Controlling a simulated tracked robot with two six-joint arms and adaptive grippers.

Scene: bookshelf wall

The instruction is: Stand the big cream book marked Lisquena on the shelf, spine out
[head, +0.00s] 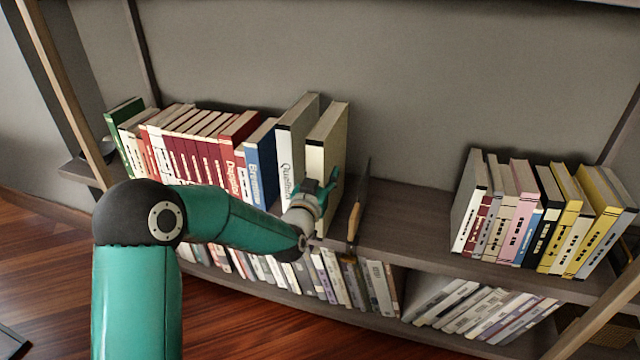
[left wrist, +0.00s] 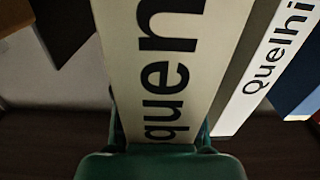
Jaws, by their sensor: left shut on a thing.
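The big cream book (head: 329,140) is upright at the right end of the left row of books, on the upper shelf board (head: 405,215). Its spine faces out, and in the left wrist view the spine (left wrist: 160,70) shows the letters "quen". My left gripper (head: 318,192) is shut on its lower part, with a finger on each side of the spine.
The lower shelf holds more books (head: 340,278).

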